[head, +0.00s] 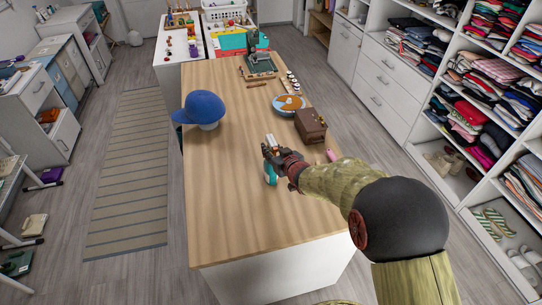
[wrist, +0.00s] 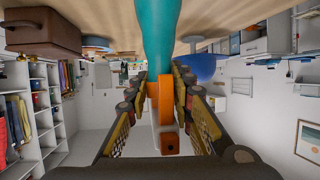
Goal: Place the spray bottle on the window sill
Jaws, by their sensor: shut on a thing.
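The spray bottle has a teal body (head: 270,175) and an orange and white head. It is at the near right part of the wooden table, partly hidden by my gripper (head: 274,154). In the wrist view, which is upside down, the bottle (wrist: 158,30) stands between both fingers of my gripper (wrist: 163,85), which are closed on it around the orange neck. Its base is cut off there, and I cannot tell whether it touches the tabletop. I cannot make out a window sill in either view.
The table (head: 225,225) also holds a blue cap (head: 203,107), a brown box (head: 311,124), a blue bowl (head: 289,104) and a microscope-like device (head: 256,55). Open shelving with clothes (head: 470,110) stands to the right. A striped rug (head: 127,170) lies on clear floor to the left.

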